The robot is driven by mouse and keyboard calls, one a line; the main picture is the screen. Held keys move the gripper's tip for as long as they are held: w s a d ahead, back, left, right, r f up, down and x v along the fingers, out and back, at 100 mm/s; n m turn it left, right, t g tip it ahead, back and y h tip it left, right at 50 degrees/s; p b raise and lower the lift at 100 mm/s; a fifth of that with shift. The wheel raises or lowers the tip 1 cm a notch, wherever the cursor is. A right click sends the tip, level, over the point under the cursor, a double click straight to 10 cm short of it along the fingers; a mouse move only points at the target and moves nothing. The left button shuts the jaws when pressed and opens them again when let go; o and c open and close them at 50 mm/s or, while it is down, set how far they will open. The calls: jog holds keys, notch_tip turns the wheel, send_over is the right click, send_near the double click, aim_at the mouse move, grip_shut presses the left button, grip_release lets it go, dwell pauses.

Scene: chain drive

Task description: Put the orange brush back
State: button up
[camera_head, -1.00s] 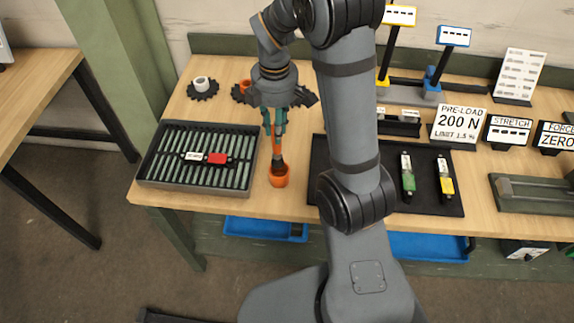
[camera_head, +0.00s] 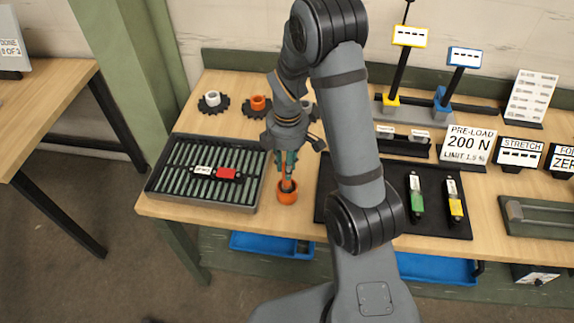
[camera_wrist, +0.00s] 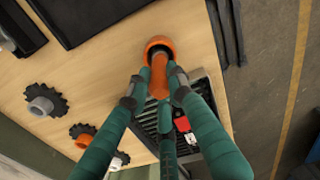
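The orange brush (camera_head: 287,182) stands nearly upright with its lower end inside the orange cup (camera_head: 287,197) near the front edge of the bench. The rim of the orange cup (camera_wrist: 158,43) surrounds the lower end there; the bristles are mostly hidden inside. In the head view my gripper (camera_head: 287,172) is directly above the cup.
A slotted tray (camera_head: 158,188) with a red and black chain piece stands left of the cup. A dark mat (camera_head: 435,226) with green and yellow pieces lies to the right. Gears (camera_head: 213,102) sit behind. Bare wood surrounds the cup.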

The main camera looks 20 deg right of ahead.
jog(key=o, duration=0.5)
jog(key=shift+c, duration=0.2)
jog(key=shift+w+r, duration=0.1)
jog(key=shift+r, duration=0.55)
notch_tip(320, 180, up, 11)
